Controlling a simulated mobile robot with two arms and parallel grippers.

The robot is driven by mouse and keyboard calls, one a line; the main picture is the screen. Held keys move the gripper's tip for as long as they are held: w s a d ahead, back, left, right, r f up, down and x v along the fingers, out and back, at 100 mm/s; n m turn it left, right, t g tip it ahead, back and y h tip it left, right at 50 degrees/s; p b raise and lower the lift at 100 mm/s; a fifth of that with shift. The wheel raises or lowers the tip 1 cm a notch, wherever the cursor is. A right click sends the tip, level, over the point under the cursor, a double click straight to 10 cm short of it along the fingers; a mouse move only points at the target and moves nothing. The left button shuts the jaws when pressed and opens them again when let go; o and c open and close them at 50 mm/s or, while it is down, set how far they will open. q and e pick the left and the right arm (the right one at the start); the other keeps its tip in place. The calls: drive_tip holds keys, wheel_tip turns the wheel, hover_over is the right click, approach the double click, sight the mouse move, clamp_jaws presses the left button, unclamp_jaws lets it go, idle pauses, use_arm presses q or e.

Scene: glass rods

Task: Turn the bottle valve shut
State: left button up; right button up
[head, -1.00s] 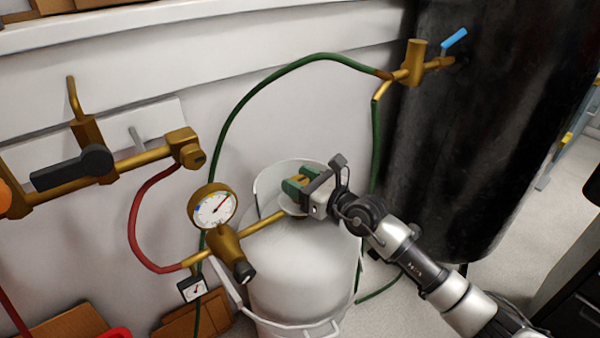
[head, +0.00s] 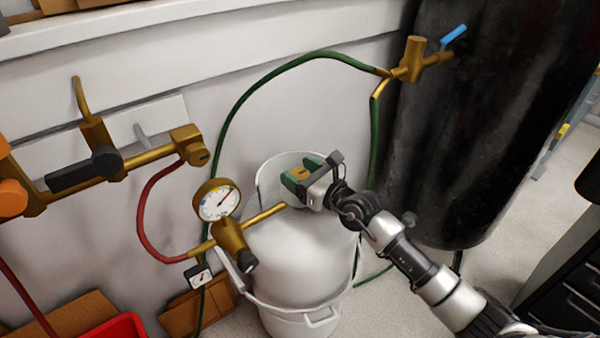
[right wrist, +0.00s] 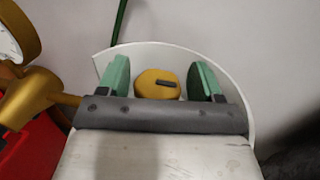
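The white gas bottle (head: 295,265) stands by the wall, with a pale collar (head: 268,180) around its top. The brass bottle valve knob (right wrist: 158,84), with a dark mark on top, sits inside the collar; part of it shows in the head view (head: 299,174). My right gripper (right wrist: 160,77) has its green fingers on either side of the knob, with a narrow gap on each side. Its fingers are apart in the head view too (head: 301,170). The valve's lower part is hidden behind the gripper's grey bar. My left gripper is out of view.
A brass regulator (head: 232,242) with a round gauge (head: 217,201) stands left of the bottle. A green hose (head: 250,90) arches to a brass valve with a blue lever (head: 453,37) by a tall black cylinder (head: 470,130). A red hose (head: 138,220) hangs left.

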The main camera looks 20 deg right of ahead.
drive_tip(key=shift+o, duration=0.7)
drive_tip(key=shift+f, duration=0.1)
drive_tip(key=shift+s, duration=0.1)
drive_tip(key=shift+s+d, duration=0.1)
drive_tip(key=shift+s, duration=0.1)
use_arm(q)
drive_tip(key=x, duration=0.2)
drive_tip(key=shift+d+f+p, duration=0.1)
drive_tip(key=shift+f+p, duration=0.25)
use_arm(e)
drive_tip(key=v, duration=1)
drive_tip(key=shift+d, duration=0.1)
